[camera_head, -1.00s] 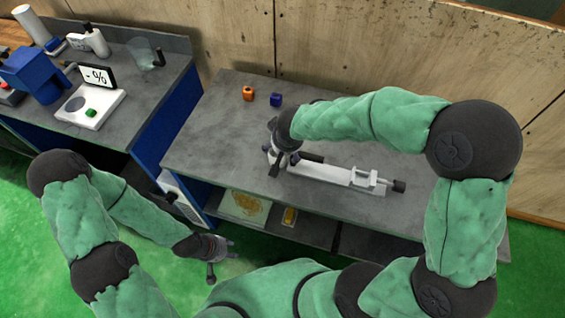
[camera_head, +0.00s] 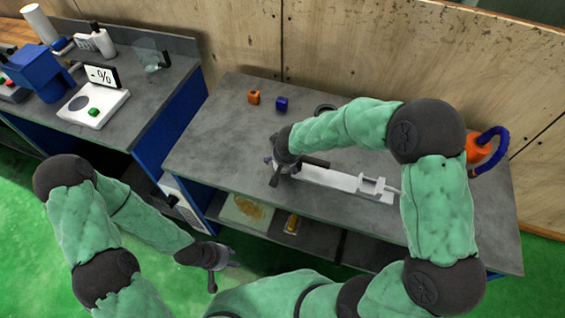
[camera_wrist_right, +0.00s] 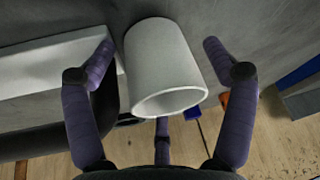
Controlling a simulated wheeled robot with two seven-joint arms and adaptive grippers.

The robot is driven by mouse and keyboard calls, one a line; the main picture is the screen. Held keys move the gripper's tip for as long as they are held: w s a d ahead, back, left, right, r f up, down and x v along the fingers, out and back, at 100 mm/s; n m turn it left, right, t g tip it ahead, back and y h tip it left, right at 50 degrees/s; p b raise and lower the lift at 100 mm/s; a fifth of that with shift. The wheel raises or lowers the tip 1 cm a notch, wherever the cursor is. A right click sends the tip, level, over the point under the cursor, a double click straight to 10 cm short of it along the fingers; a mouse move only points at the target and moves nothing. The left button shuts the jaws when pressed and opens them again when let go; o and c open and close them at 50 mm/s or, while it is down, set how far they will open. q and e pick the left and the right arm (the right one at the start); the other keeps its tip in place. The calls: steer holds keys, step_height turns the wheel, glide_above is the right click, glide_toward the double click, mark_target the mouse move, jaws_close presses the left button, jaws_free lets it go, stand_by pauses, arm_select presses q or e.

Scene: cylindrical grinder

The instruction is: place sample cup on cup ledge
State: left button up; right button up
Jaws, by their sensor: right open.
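A white, open-mouthed cup (camera_wrist_right: 165,65), seemingly the sample cup, is upright between the spread purple fingers of my right gripper (camera_wrist_right: 158,50) in the right wrist view. Gaps show between cup and fingers. In the head view, my right gripper (camera_head: 281,172) is low over the middle table at the left end of a long white fixture (camera_head: 340,180), and the cup cannot be made out. The fixture's white edge also shows in the wrist view (camera_wrist_right: 45,68). I cannot tell which part is the cup ledge. My left gripper (camera_head: 222,266) is open and empty in front of the table.
An orange block (camera_head: 254,97) and a blue block (camera_head: 282,104) stand at the table's back. An orange object with a blue hose (camera_head: 478,148) is at the right. The left bench holds a scale (camera_head: 93,106) and a blue machine (camera_head: 40,70). The table's left part is clear.

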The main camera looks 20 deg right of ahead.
steer(key=shift+c, duration=0.3)
steer(key=shift+f, duration=0.1)
steer(key=c, duration=1.1)
steer(key=shift+r+p, duration=0.3)
steer(key=shift+r, duration=0.25)
step_height(320, 180, up, 2)
steer(key=shift+r+p, duration=0.2)
steer(key=shift+p, duration=0.25)
steer(key=s+a+r, duration=0.1)
steer(key=r, duration=0.1)
steer(key=s+a+r+p, duration=0.1)
steer(key=a+r, duration=0.1)
steer(key=s+a+r, duration=0.1)
steer(key=s+r, duration=0.1)
steer(key=shift+a+r, duration=0.15)
steer(key=shift+r, duration=0.1)
steer(key=s+a+r, duration=0.1)
steer(key=s+a, duration=0.1)
steer(key=s+a+r, duration=0.1)
steer(key=a, duration=0.1)
steer(key=s+a+r, duration=0.1)
steer(key=s, duration=0.1)
steer(key=shift+s+a+p, duration=0.35)
steer(key=shift+a, duration=0.05)
steer(key=shift+c, duration=0.2)
